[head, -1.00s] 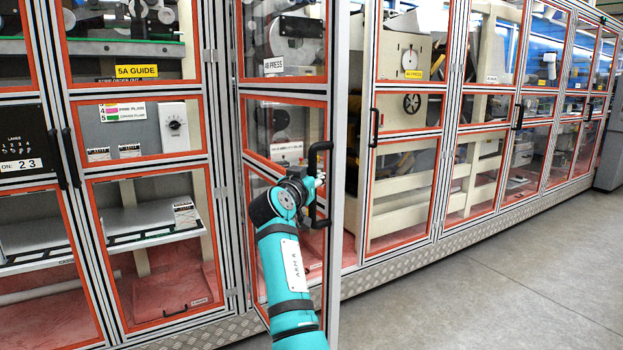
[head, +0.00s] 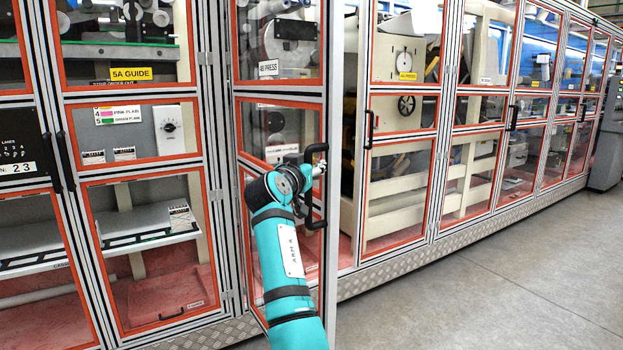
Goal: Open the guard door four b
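The guard door 4B (head: 271,150), labelled "4B PRESS", has orange-edged clear panels in a metal frame. It stands ajar, its free right edge swung out from the enclosure. Its black bar handle (head: 309,212) is near that edge. My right gripper (head: 319,169) is at the upper part of the handle, at the end of the teal arm. The wrist hides most of the fingers, so I cannot tell whether they are closed around the bar. My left gripper is not in view.
Beside the open door, the gap shows cream machine frames (head: 351,215). Closed guard doors (head: 400,190) continue to the right, and more panels stand left. A tread-plate plinth (head: 400,268) runs along the bottom. The grey floor (head: 480,290) at right is clear.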

